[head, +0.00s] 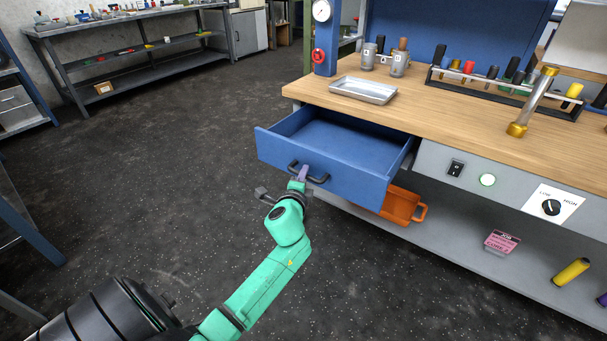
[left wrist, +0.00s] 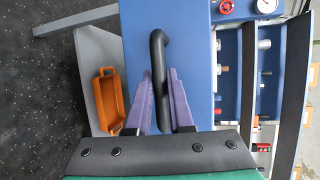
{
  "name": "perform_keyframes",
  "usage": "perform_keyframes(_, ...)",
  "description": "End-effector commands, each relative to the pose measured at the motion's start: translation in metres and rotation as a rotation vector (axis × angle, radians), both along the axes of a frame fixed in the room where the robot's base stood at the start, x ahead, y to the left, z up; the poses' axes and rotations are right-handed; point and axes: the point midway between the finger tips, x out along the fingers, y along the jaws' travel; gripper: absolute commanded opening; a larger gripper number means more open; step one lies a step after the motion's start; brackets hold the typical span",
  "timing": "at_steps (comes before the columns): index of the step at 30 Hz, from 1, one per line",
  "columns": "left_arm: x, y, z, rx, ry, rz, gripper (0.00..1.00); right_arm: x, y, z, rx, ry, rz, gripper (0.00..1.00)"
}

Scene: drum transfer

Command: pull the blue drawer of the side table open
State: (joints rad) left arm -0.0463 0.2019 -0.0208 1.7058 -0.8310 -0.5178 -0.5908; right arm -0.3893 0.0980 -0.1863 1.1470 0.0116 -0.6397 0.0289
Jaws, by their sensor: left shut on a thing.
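The blue drawer (head: 355,181) of the side table stands well out from under the wooden top, and its empty inside shows in the head view. Its black bar handle (head: 318,179) is on the front face. The handle (left wrist: 158,60) also shows in the left wrist view, running up from between two purple fingers on the blue drawer front (left wrist: 195,60). My left gripper (head: 302,175) is at the handle in the head view, and its fingers (left wrist: 160,100) are shut on the handle in the left wrist view. My right gripper is in neither view.
The wooden top (head: 430,115) holds a metal tray (head: 363,90), metal cups and a tool rack (head: 500,92). An orange bin (head: 402,206) sits on the lower shelf, right of the drawer. A grey control panel (head: 520,183) is right of the drawer.

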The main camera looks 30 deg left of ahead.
Motion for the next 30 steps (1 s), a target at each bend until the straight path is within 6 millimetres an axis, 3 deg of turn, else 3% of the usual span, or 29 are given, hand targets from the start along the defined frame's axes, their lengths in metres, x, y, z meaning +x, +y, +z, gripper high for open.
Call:
perform_keyframes(14, 0.0002, -0.0010, 0.0000, 0.000, -0.001, -0.002, 0.00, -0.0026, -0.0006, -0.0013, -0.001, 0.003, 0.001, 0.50)
perform_keyframes(15, 0.0002, -0.0009, 0.0000, 0.000, -0.001, -0.002, 0.27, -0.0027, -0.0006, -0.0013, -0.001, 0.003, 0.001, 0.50)
perform_keyframes(17, 0.0002, -0.0008, 0.0001, 0.000, -0.001, -0.002, 0.50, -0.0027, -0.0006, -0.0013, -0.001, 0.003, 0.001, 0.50)
perform_keyframes(30, -0.0080, -0.0039, 0.0020, 0.001, -0.001, -0.001, 0.50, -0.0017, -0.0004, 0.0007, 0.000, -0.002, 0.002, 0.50)
